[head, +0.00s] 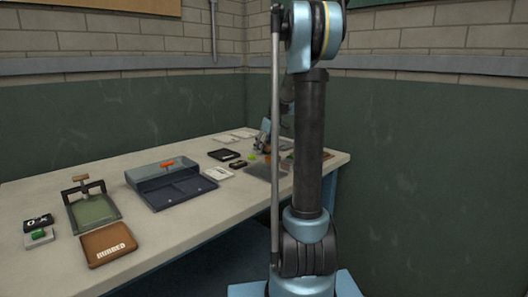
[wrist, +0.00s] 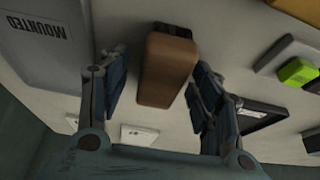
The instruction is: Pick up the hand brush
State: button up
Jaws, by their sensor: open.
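The hand brush, a brown wooden block with a dark underside (wrist: 168,68), lies on the pale table in the middle of the wrist view. My gripper (wrist: 160,78) is open, with one blue-grey finger on each side of the brush and visible gaps between. It holds nothing. In the head view my gripper (head: 264,138) is low over the far right part of the table, partly behind my arm. I cannot make out the brush clearly there.
In the wrist view a grey tray marked MOUNTED (wrist: 42,45) lies left, and a green block (wrist: 297,72) and a black frame (wrist: 258,115) lie right. In the head view a blue-grey box (head: 168,190), a brown RUBBED tray (head: 108,244) and a wooden-handled frame (head: 92,212) stand left.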

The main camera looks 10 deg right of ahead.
jog(key=shift+s, duration=0.1)
jog(key=c, duration=1.3)
jog(key=shift+r, duration=0.15)
notch_tip(320, 180, up, 10)
jog(key=shift+r, duration=0.1)
